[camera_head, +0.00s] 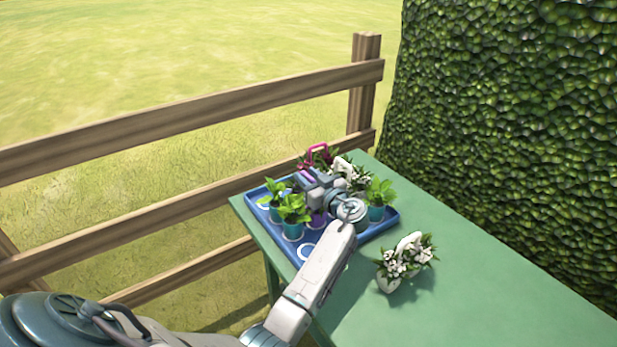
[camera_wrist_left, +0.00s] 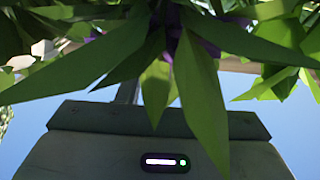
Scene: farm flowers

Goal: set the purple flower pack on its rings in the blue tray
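The blue tray (camera_head: 377,231) lies on the green table. Pale rings show on its floor, with a bare one (camera_head: 306,252) near the front corner. My left gripper (camera_head: 312,182) is over the tray's middle. A purple pot (camera_head: 318,219) shows below my left wrist, mostly hidden by the arm, and a purple bit (camera_head: 306,175) shows beside the gripper. I cannot tell whether these belong to one purple flower pack. In the left wrist view, green leaves (camera_wrist_left: 200,90) and a little purple hide the fingertips, so the grip is unclear. My right gripper is out of view.
Teal pots with green plants (camera_head: 292,228) (camera_head: 376,212) stand in the tray. A white flower pack (camera_head: 389,284) stands on the table (camera_head: 480,290). The table's right part is clear. A hedge (camera_head: 510,130) and fence (camera_head: 190,115) border it.

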